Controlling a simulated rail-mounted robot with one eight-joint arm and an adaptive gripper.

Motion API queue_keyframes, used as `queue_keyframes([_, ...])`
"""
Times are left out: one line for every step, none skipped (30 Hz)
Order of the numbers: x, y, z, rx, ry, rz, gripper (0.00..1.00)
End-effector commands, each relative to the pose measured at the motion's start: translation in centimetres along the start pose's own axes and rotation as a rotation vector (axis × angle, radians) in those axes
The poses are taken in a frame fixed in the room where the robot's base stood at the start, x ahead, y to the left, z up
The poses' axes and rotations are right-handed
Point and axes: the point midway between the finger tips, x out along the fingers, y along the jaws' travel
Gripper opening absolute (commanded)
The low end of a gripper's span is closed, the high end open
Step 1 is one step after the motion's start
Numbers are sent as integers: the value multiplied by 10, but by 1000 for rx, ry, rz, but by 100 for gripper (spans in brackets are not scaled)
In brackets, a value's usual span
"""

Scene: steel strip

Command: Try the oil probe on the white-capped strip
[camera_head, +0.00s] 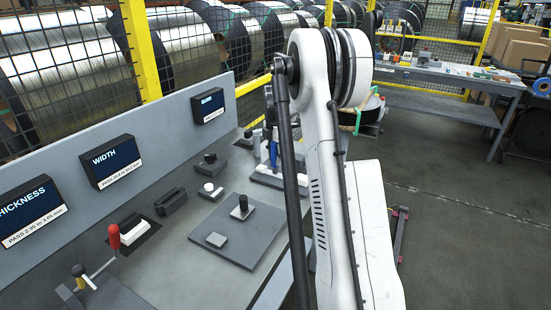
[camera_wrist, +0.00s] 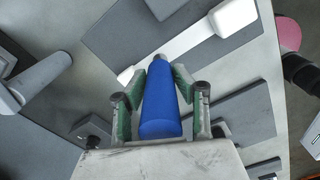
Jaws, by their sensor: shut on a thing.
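My gripper (camera_wrist: 158,80) is shut on a blue probe (camera_wrist: 162,108) with a grey tip, its green-lined fingers on either side. In the wrist view the tip points toward a pale strip (camera_wrist: 185,42) lying on a grey plate. The strip has a white cap (camera_wrist: 234,17) at its upper right end and a white part (camera_wrist: 127,75) at its lower left end. I cannot tell whether the tip touches the strip. In the head view a blue piece (camera_head: 273,152), seemingly the probe, shows beside my arm above a grey stand; my gripper is mostly hidden there.
Width (camera_head: 113,161) and thickness (camera_head: 33,210) displays and a smaller display (camera_head: 208,105) stand along the bench back. A red-knobbed lever (camera_head: 113,236) rises at front left. A plate with a black post (camera_head: 242,207) lies mid-bench. Mesh fencing and steel coils stand behind.

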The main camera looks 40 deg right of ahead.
Motion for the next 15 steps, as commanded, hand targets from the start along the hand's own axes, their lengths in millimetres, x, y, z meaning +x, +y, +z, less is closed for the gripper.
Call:
queue_keyframes([0, 0, 0, 0, 0, 0, 0])
queue_keyframes([0, 0, 0, 0, 0, 0, 0])
queue_keyframes([0, 0, 0, 0, 0, 0, 0])
queue_keyframes([1, 0, 0, 0, 0, 0, 0])
queue_keyframes([1, 0, 0, 0, 0, 0, 0])
queue_keyframes([2, 0, 0, 0, 0, 0, 0])
queue_keyframes([2, 0, 0, 0, 0, 0, 0])
queue_keyframes([3, 0, 0, 0, 0, 0, 0])
queue_keyframes([3, 0, 0, 0, 0, 0, 0])
queue_keyframes([4, 0, 0, 0, 0, 0, 0])
queue_keyframes([4, 0, 0, 0, 0, 0, 0])
queue_keyframes([5, 0, 0, 0, 0, 0, 0])
queue_keyframes([6, 0, 0, 0, 0, 0, 0])
queue_keyframes([6, 0, 0, 0, 0, 0, 0])
queue_keyframes([7, 0, 0, 0, 0, 0, 0])
